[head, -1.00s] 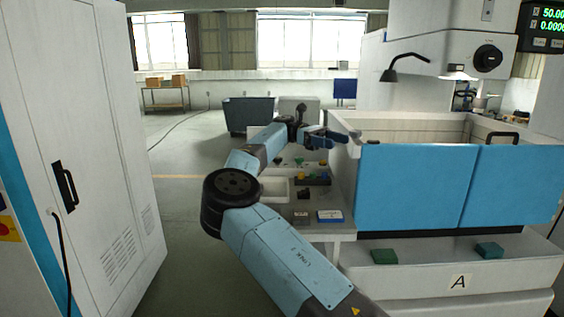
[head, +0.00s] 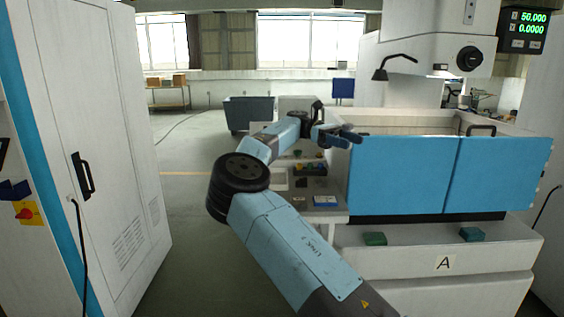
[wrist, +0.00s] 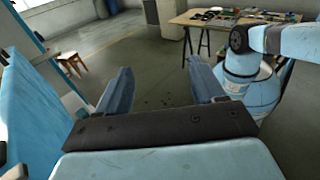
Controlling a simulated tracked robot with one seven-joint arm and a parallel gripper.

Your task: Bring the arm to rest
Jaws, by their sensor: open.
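My arm stretches forward from the bottom of the head view and bends at a dark elbow joint. My gripper (head: 345,137) is at its far end, above the side bench (head: 325,216) and close to the left corner of the blue-panelled machine (head: 400,180). I cannot tell in the head view whether it touches the machine. The wrist view shows my gripper (wrist: 163,86) with its two blue fingers wide apart. Nothing is between them but grey floor with small dark specks further below.
A tall white cabinet (head: 110,120) stands close on the left. Small items, including a blue-and-white box (head: 325,201), lie on the bench. Clear floor (head: 190,210) lies between cabinet and bench. The wrist view shows a trestle table (wrist: 225,22) and a wooden stool (wrist: 70,58).

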